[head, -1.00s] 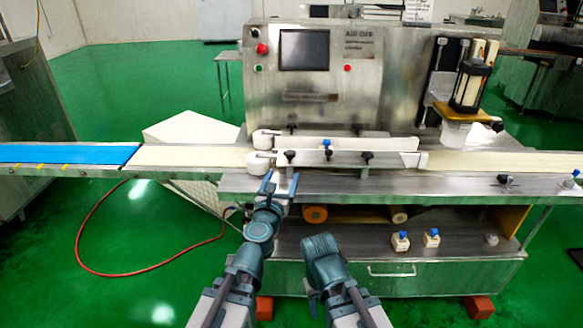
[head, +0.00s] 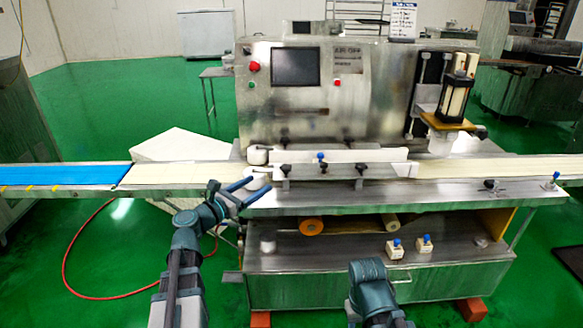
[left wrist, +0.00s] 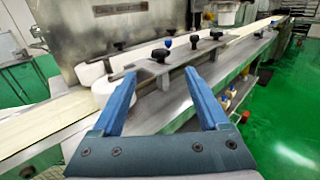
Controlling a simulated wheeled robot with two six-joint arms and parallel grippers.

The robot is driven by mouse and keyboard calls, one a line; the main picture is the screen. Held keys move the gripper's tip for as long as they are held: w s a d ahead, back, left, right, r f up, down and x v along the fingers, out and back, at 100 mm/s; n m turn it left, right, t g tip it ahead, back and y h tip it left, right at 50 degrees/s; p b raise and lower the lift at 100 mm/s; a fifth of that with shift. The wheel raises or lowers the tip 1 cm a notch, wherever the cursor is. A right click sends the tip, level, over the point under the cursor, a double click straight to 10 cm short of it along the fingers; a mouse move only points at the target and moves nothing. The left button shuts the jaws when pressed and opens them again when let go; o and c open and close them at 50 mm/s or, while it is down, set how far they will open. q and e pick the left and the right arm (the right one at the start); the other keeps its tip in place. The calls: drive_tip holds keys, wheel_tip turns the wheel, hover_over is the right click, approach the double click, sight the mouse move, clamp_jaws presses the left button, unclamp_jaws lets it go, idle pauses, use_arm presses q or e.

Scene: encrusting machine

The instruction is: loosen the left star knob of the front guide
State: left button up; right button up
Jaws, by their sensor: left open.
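The front guide (head: 330,172) is a pale rail with a metal bracket along the conveyor's near side. Its left star knob (head: 286,169) is black and stands upright on the bracket; in the left wrist view the knob (left wrist: 160,55) shows beyond and between my fingertips. My left gripper (head: 261,183) is open and empty, left of the knob and apart from it, over the near edge of the machine. Its two blue fingers (left wrist: 161,73) point toward the guide. Part of my right arm shows at the bottom of the head view; its fingers cannot be seen.
A white roller end (head: 258,156) sits at the guides' left end. Small blue-capped blocks (head: 394,248) lie on the lower shelf. The space before the upper ledge is free.

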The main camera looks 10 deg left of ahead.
sight(282, 169)
use_arm(q)
drive_tip(key=x, duration=1.3)
drive_tip(key=shift+w+d, duration=0.25)
drive_tip(key=shift+w, duration=0.05)
clamp_jaws()
drive_tip(key=shift+s, duration=0.1)
